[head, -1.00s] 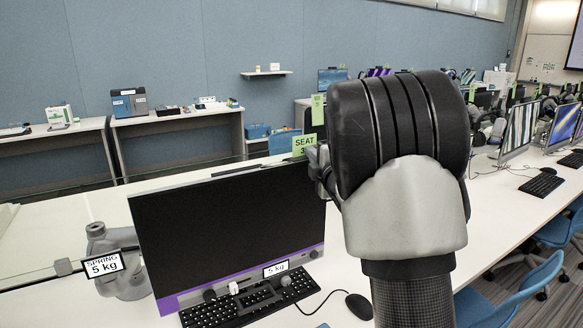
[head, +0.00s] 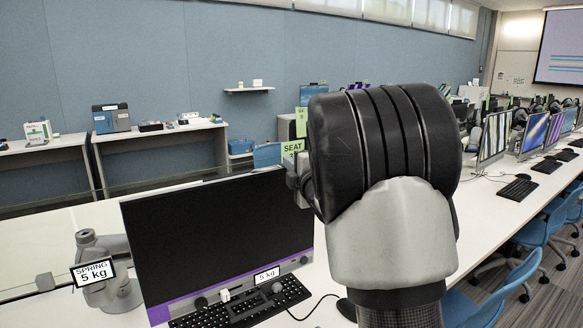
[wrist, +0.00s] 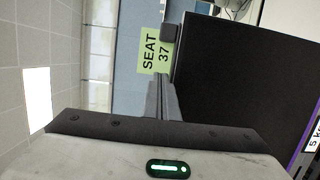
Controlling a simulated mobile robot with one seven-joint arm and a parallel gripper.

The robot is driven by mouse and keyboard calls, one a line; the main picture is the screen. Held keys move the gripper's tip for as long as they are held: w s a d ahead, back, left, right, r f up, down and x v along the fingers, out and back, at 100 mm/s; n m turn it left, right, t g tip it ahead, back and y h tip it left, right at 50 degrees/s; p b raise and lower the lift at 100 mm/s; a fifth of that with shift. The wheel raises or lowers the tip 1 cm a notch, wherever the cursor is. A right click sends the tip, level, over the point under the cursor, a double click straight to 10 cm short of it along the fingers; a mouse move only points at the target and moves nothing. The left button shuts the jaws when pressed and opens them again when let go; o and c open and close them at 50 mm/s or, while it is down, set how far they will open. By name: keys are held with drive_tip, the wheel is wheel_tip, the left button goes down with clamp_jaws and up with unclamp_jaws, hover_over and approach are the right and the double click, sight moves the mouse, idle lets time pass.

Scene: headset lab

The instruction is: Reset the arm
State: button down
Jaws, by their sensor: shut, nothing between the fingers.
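My arm (head: 385,190) rises in front of the desk at the right of centre in the head view, its black and grey link close to the camera. In that view my gripper is mostly hidden behind the link. In the wrist view my gripper (wrist: 169,36) is shut and empty, its narrow grey fingers lying close together. The fingers are seen beside the dark monitor screen (wrist: 235,75) and the green SEAT 37 card (wrist: 154,55). I cannot tell how far they are from either.
A black monitor (head: 215,235) stands on the white desk left of my arm, with a keyboard (head: 240,305) before it. A grey spring stand (head: 105,275) labelled 5 kg is at the left. Blue chairs (head: 515,280) line the right. Side tables (head: 165,135) stand along the wall.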

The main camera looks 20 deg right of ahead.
drive_tip(key=s+d+f+m+g+h, duration=0.1)
drive_tip(key=s+m+g+h, duration=0.25)
drive_tip(key=s+m, duration=1.05)
drive_tip(key=s+a+f+m+g+y, duration=0.1)
drive_tip(key=s+a+f+m+g, duration=0.15)
drive_tip(key=s, duration=0.75)
drive_tip(key=s+a+f+m+g+y, duration=0.1)
drive_tip(key=s+a+f+g, duration=0.2)
drive_tip(key=s, duration=0.7)
drive_tip(key=s+a+f+m+g, duration=0.1)
drive_tip(key=s+a+f+g, duration=0.15)
drive_tip(key=s, duration=0.75)
wheel_tip(320, 180, up, 13)
drive_tip(key=p, duration=1.3)
drive_tip(key=shift+s+d+g, duration=0.15)
drive_tip(key=shift+g, duration=0.3)
